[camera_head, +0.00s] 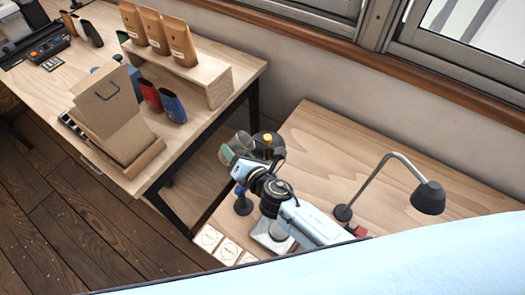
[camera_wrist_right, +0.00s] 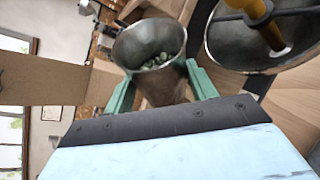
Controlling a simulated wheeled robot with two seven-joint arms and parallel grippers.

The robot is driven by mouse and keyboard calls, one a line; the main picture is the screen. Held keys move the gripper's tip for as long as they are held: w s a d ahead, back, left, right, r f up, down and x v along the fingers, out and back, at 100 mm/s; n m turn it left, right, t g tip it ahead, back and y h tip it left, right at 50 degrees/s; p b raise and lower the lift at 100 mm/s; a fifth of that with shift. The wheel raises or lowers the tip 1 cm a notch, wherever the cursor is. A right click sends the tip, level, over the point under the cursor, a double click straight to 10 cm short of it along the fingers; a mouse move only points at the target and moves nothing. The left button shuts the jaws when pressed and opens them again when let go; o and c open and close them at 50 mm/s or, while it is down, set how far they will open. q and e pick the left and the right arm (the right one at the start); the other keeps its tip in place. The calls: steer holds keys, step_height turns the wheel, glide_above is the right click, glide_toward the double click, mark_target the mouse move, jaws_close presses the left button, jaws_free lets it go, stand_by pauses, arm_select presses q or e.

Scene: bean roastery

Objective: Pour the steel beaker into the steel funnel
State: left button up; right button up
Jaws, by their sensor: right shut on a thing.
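My right gripper (camera_head: 232,153) is shut on the steel beaker (camera_wrist_right: 152,45); its green fingers (camera_wrist_right: 203,82) grip the beaker's sides in the right wrist view. Several small pale pieces (camera_wrist_right: 157,60) lie inside the beaker. In the head view the beaker (camera_head: 243,141) is small, partly hidden by the gripper, and its tilt is hard to tell. A wide round steel vessel, apparently the funnel (camera_wrist_right: 228,45), is to the right of the beaker, with an amber rod and dark bar across its mouth. It also shows in the head view (camera_head: 259,153). My left gripper is not in view.
A black desk lamp (camera_head: 428,197) stands on the right table (camera_head: 345,150). Several labelled cards (camera_head: 228,250) lie at its front edge. A gap separates the tables.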

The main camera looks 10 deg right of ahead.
mark_target(246, 149)
steer(key=shift+r+m+t+y+b, duration=0.4)
steer(key=shift+r+m+y+b, duration=0.45)
steer(key=shift+m, duration=0.65)
steer(key=shift+d+r+m, duration=0.1)
steer(key=shift+r+m, duration=0.15)
steer(key=shift+m, duration=0.15)
steer(key=shift+r+b, duration=0.15)
steer(key=shift+b, duration=0.15)
steer(key=shift+d+r+m+t+y+b, duration=0.4)
steer(key=shift+d+m, duration=0.35)
steer(key=shift+m, duration=0.25)
steer(key=shift+d+r+m+t+y+b, duration=0.15)
steer(key=shift+d+r+m+t+b, duration=0.2)
steer(key=shift+m, duration=0.35)
steer(key=shift+d+r+m+t+y+b, duration=0.1)
steer(key=shift+r+m+t+b, duration=0.2)
steer(key=shift+m+b, duration=0.35)
steer(key=shift+w+d+r+m+t+b, duration=0.1)
steer(key=shift+d+r+m+t+b, duration=0.15)
steer(key=shift+m, duration=0.5)
steer(key=shift+d+r+m+t+b, duration=0.15)
steer(key=shift+d+m+t+b, duration=0.15)
steer(key=shift+m, duration=0.4)
stand_by(2.0)
